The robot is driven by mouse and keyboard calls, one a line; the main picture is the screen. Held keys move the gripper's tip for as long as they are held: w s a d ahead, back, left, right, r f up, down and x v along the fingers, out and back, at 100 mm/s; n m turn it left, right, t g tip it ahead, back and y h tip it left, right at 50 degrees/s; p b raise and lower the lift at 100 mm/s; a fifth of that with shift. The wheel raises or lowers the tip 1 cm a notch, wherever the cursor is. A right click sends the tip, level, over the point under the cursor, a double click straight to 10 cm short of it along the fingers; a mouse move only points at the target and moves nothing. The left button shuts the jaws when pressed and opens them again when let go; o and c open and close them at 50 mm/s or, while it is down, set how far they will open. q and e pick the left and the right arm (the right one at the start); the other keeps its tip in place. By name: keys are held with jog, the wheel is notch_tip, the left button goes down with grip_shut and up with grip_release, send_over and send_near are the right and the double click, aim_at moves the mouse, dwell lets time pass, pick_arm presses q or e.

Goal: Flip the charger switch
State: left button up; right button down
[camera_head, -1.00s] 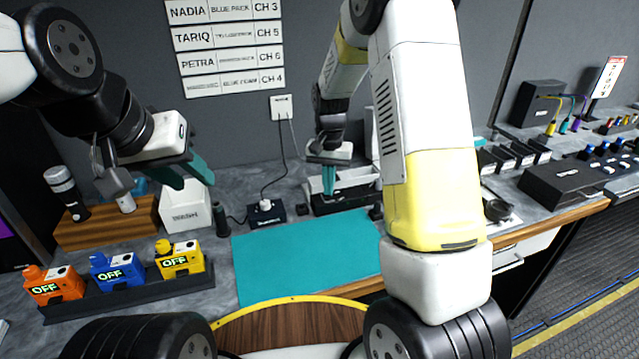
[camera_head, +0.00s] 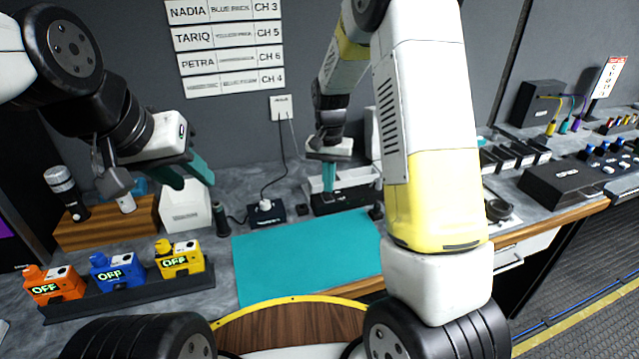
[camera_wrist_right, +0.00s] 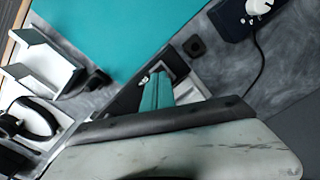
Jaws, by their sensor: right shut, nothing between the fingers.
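A low black unit (camera_head: 352,199), which looks like the charger, stands behind the teal mat. My right gripper (camera_head: 328,189) points down at its left part, with its teal fingers together and empty. In the right wrist view the fingertips (camera_wrist_right: 157,78) are over or against a small light-and-dark part at the end of the black unit (camera_wrist_right: 128,102). I cannot tell whether they touch it, and the switch itself is not clearly seen. My left gripper (camera_head: 190,172) hangs at the left above the counter, open and empty.
A teal mat (camera_head: 305,255) lies clear in front. A black box with a white plug or knob (camera_head: 265,211) and a small black block (camera_head: 302,209) stand left of the unit. Orange, blue and yellow packs reading OFF sit on a black rack (camera_head: 130,298). A white bin (camera_head: 186,207) is behind.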

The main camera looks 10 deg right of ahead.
aim_at(328, 198)
jog(key=shift+r, duration=2.5)
jog(key=shift+r, duration=0.1)
jog(key=s+d+r+n+t+y, duration=0.2)
jog(key=s+r+t, duration=0.1)
jog(key=s+r, duration=0.9)
jog(key=s+r+n+t, duration=0.2)
jog(key=s+r+t, duration=0.1)
jog(key=s, duration=1)
jog(key=shift+d+r, duration=0.25)
jog(key=shift+r, duration=0.25)
